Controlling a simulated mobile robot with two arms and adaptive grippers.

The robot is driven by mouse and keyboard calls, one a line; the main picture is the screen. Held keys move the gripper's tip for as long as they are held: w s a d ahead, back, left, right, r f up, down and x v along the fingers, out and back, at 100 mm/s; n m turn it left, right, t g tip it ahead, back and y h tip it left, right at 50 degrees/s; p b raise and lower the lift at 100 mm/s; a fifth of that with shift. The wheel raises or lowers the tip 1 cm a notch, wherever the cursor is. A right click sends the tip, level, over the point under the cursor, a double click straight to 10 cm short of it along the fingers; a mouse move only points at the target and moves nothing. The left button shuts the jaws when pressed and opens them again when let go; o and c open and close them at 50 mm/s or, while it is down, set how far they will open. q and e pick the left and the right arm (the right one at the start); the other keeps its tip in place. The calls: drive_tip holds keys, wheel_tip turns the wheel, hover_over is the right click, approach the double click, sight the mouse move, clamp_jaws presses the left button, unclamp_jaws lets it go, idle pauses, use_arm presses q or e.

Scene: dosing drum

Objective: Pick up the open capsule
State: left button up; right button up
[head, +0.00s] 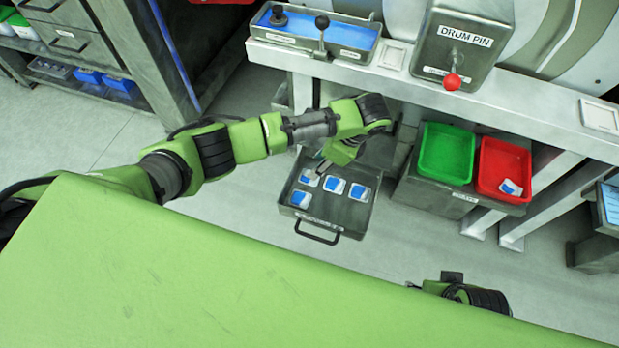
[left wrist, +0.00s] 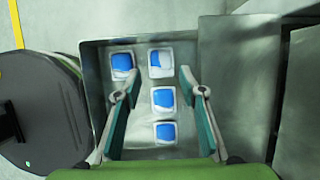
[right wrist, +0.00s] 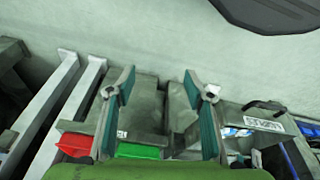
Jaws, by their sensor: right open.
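Several blue-and-white capsules lie in the open grey drawer (head: 345,215). One capsule (head: 309,178), at the drawer's left and close to my left gripper (head: 320,166), looks whiter than the others. In the left wrist view this capsule (left wrist: 160,63) shows a white corner beside its blue part; it looks like the open one. The other capsules (left wrist: 122,66) look mostly blue with white rims. My left gripper (left wrist: 160,78) is open above the drawer, its fingertips on either side of the whiter capsule's column, with nothing held. My right gripper (right wrist: 159,75) is open and empty, away from the drawer.
A green bin (head: 446,153) and a red bin (head: 503,167) stand right of the drawer; the red one holds a blue-and-white piece (head: 511,187). Above are the drum pin panel (head: 460,45) with a red knob and a lever box (head: 315,35). Floor in front is clear.

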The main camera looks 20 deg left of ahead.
sight(305, 175)
use_arm(q)
drive_tip(key=shift+b+x, duration=0.35)
drive_tip(key=shift+x, duration=1.2)
drive_tip(key=b+x, duration=0.1)
drive_tip(key=x, duration=0.3)
drive_tip(key=shift+a+f+b, duration=0.2)
drive_tip(key=shift+f+b, duration=0.05)
drive_tip(key=shift+b, duration=0.1)
drive_tip(key=c, duration=0.4)
use_arm(e)
drive_tip(key=v, duration=0.4)
drive_tip(key=shift+s+d, duration=0.1)
use_arm(q)
drive_tip(key=shift+r, duration=0.2)
